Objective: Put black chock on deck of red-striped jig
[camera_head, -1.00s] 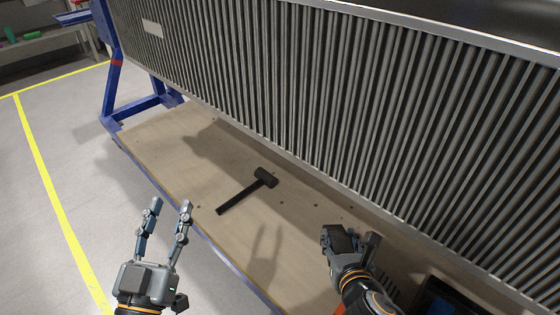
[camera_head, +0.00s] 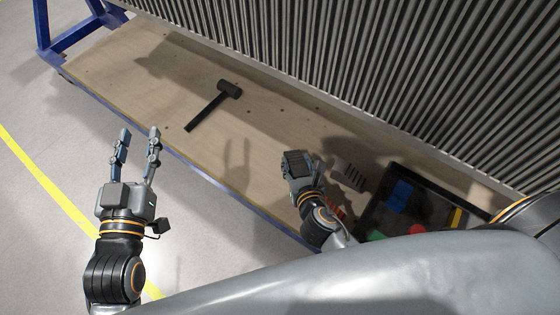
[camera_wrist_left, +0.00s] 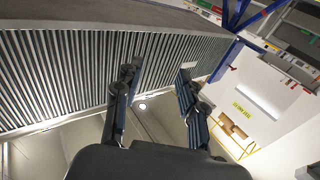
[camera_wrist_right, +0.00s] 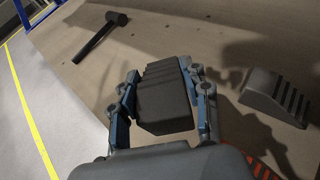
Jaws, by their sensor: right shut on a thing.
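My right gripper (camera_head: 299,160) is shut on the black chock (camera_wrist_right: 163,95), a ribbed block that fills the space between its fingers in the right wrist view. The chock hangs over the tan wooden deck (camera_head: 262,165), close above it or touching; I cannot tell which. In the head view the chock is partly hidden by the gripper. My left gripper (camera_head: 138,133) is open and empty, over the floor beside the deck's front edge. Red striping (camera_wrist_right: 268,172) shows at the bottom of the right wrist view, partly hidden by my gripper.
A black mallet (camera_head: 211,107) lies on the deck. A grey ribbed chock (camera_wrist_right: 275,97) sits right of my right gripper. A black tray (camera_head: 377,195) with coloured pieces is further right. A tall finned panel (camera_head: 330,60) rises behind the deck. Deck between mallet and gripper is clear.

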